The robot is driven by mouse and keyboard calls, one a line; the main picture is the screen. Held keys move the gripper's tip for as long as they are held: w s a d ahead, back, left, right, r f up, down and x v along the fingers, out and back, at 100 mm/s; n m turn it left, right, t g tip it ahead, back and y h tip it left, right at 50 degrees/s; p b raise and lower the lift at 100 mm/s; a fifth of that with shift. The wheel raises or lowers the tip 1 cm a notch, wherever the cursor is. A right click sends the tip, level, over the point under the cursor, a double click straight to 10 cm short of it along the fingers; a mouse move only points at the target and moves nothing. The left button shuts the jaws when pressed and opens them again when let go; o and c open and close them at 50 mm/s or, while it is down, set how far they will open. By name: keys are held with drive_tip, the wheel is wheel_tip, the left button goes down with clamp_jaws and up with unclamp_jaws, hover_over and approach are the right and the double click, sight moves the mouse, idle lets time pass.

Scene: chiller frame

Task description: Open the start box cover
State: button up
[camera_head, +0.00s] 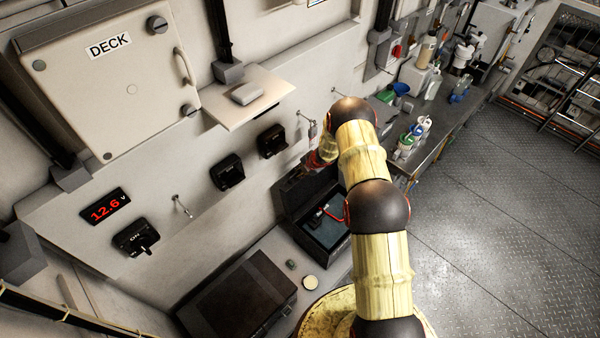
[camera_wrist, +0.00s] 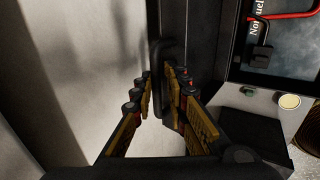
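A dark box (camera_head: 322,245) with a red cable inside stands open on the bench against the wall. A dark panel, which looks like its cover (camera_head: 309,195), stands raised at its back. In the wrist view this upright dark panel (camera_wrist: 207,45) fills the top middle, with a dark handle-like part (camera_wrist: 165,48) along its left side. My gripper (camera_head: 314,160) is beside the panel's upper end, partly hidden by my arm. In the wrist view my gripper's fingers (camera_wrist: 158,80) are apart, with the handle-like part just beyond their tips; contact cannot be told.
A closed dark box (camera_head: 240,300) stands on the bench in front. A small round disc (camera_head: 310,282) lies between the boxes. A shelf (camera_head: 243,97) juts from the wall above switches (camera_head: 227,172). The floor (camera_head: 480,230) on the right is clear.

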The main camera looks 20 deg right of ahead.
drive_tip(key=shift+s+f, duration=0.25)
drive_tip(key=v, duration=1.2)
drive_tip(key=shift+w, duration=0.1)
idle(0.5)
